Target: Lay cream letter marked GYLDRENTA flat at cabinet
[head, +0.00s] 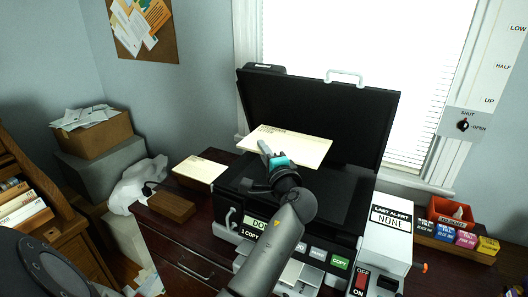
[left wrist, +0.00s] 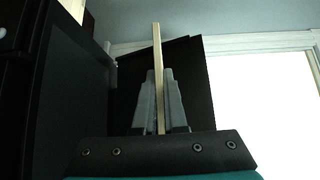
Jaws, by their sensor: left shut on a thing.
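A cream letter (head: 300,146) is held above the open printer, left of the raised lid's middle. Its printed lines are too small to read, so I cannot confirm the name GYLDRENTA. My left gripper (head: 268,154) is shut on the letter's near left edge. In the left wrist view the letter (left wrist: 157,70) shows edge-on as a thin strip between the two fingers (left wrist: 160,105). The dark wooden cabinet (head: 183,237) with drawers stands under and left of the printer; I cannot tell if it is the cabinet meant. My right gripper is not in view.
The black printer (head: 335,190) has its lid (head: 320,105) up. Another cream paper stack (head: 200,168) lies on the cabinet top, with a brown block (head: 171,207) before it. A white box (head: 388,230) and ink boxes (head: 465,238) are at the right.

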